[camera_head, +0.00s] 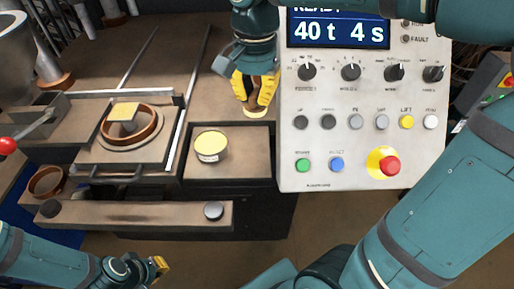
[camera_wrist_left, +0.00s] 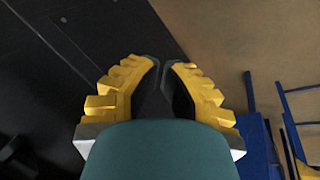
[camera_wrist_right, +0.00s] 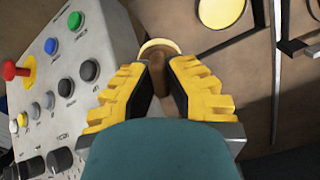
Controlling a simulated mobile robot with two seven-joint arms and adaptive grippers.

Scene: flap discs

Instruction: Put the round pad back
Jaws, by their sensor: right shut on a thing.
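My right gripper (camera_head: 255,88) is shut on the brown handle of a round pad (camera_head: 256,111), whose pale rim shows below the fingers. In the right wrist view the round pad (camera_wrist_right: 160,46) sits just beyond the fingertips (camera_wrist_right: 160,75), its handle between them. It is beside the control panel's left edge; I cannot tell whether it touches the bench. My left gripper (camera_head: 160,265) is low at the front, away from the bench. Its fingertips (camera_wrist_left: 162,66) are close together with nothing visible between them.
A tin with a yellow top (camera_head: 211,146) stands on a small ledge. The control panel (camera_head: 340,175) with buttons stands right. A red-knobbed lever (camera_head: 8,145) is far left.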

